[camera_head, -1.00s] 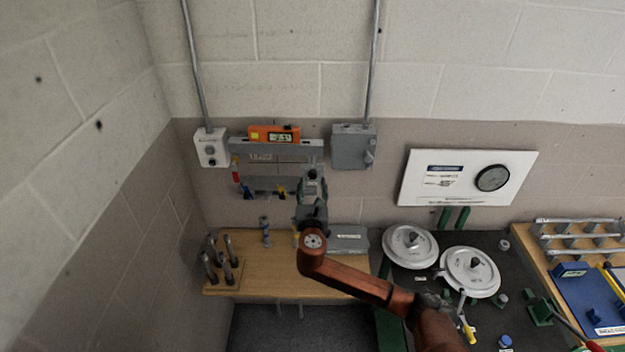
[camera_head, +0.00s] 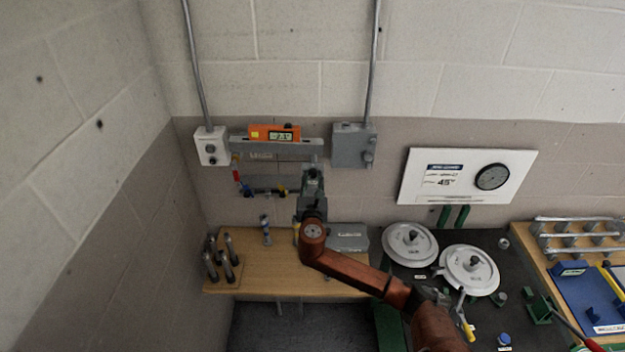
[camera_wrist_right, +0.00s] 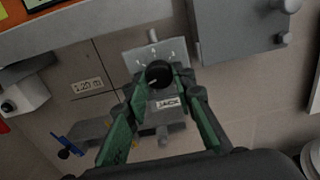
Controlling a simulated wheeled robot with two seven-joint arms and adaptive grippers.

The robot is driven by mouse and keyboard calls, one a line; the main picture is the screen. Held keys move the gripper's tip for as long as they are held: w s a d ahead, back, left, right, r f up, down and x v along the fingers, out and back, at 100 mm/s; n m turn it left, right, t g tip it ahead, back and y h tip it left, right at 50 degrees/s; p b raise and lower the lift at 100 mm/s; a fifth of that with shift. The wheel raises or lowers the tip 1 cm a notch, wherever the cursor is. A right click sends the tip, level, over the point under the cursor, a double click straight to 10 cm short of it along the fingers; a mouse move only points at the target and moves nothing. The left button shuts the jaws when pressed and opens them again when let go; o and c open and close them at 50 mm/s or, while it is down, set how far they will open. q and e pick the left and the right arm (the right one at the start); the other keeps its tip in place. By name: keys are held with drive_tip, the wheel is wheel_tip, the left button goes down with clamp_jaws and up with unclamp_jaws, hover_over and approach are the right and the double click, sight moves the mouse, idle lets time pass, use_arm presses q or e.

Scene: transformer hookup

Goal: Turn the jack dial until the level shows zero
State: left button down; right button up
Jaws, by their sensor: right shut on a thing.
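The orange digital level (camera_head: 274,133) sits on a grey bar (camera_head: 300,143) on the wall. Its display shows small digits, perhaps -2.1, too blurred to be sure. The bar looks close to horizontal. My right gripper (camera_head: 312,177) is in front of the wall below the bar's right end. In the right wrist view its green fingers (camera_wrist_right: 159,80) are shut on the black jack dial (camera_wrist_right: 158,72), which has a white mark. A "JACK" label (camera_wrist_right: 168,103) is just below the dial. The level's lower edge shows at the top left (camera_wrist_right: 38,5). My left gripper is not in view.
A wooden shelf (camera_head: 265,270) below holds upright tools. A white panel with a round gauge (camera_head: 492,177) and two white discs (camera_head: 410,243) are to the right.

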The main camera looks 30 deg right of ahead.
clamp_jaws()
drive_tip(key=shift+m, duration=0.3)
drive_tip(key=m, duration=0.3)
drive_tip(key=shift+f+b, duration=0.1)
drive_tip(key=shift+b, duration=0.2)
drive_tip(key=m+b, duration=0.1)
drive_tip(key=m, duration=0.5)
drive_tip(key=shift+a+m+b, duration=0.1)
drive_tip(key=shift+m+b, duration=0.2)
drive_tip(key=shift+m, duration=0.1)
drive_tip(key=m+b, duration=0.2)
drive_tip(key=m, duration=0.3)
drive_tip(key=m+b, duration=0.1)
drive_tip(key=m, duration=0.4)
drive_tip(key=shift+m+b, duration=0.3)
